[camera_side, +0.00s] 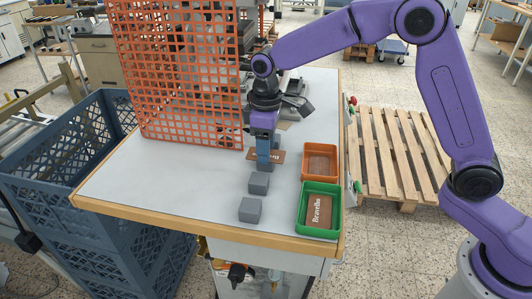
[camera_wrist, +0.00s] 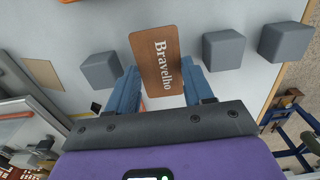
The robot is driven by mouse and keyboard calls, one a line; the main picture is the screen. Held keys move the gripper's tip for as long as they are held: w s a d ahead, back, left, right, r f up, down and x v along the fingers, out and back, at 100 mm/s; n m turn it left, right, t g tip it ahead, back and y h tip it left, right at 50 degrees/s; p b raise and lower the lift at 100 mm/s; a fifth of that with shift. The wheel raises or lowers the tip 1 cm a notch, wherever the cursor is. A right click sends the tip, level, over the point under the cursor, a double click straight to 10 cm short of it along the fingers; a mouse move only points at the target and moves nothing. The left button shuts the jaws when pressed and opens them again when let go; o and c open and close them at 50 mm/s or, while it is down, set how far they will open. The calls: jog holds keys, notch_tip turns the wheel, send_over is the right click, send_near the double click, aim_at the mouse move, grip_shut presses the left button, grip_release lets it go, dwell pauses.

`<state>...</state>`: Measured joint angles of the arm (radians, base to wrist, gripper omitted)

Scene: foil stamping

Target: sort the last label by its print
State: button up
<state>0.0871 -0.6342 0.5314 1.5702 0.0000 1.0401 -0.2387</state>
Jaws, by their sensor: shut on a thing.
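In the side view my gripper (camera_side: 263,158) points down over the table and hides the middle of the label (camera_side: 279,156). A green tray (camera_side: 302,222) at the front right holds a brown label with white print that looks the same. An orange tray (camera_side: 306,163) sits just behind it; its inside is brownish, and I cannot tell whether a label lies there.
Grey blocks stand on the table (camera_side: 150,185) near my gripper, one (camera_side: 259,183) close in front and another (camera_side: 250,210) nearer the front edge. An orange mesh panel (camera_side: 180,80) rises at the back left. The left part of the table is clear.

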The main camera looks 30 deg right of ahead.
jog(key=shift+r, duration=0.1)
jog(key=shift+r, duration=0.6)
jog(key=s+d+r, duration=0.5)
jog(key=s+r, duration=0.7)
jog(key=s, duration=0.1)
jog(key=shift+s+a+f+n, duration=0.75)
jog(key=shift+f+n, duration=1.25)
jog(key=shift+n, duration=0.95)
jog(key=shift+s+a+f+n, duration=0.55)
jog(key=shift+s+f+n, duration=0.45)
jog(key=shift+f+n, duration=1.5)
jog(key=shift+s+a+f+n, duration=0.75)
jog(key=shift+f+n, duration=0.7)
jog(key=shift+n, duration=2)
jog(key=shift+s+d, duration=0.1)
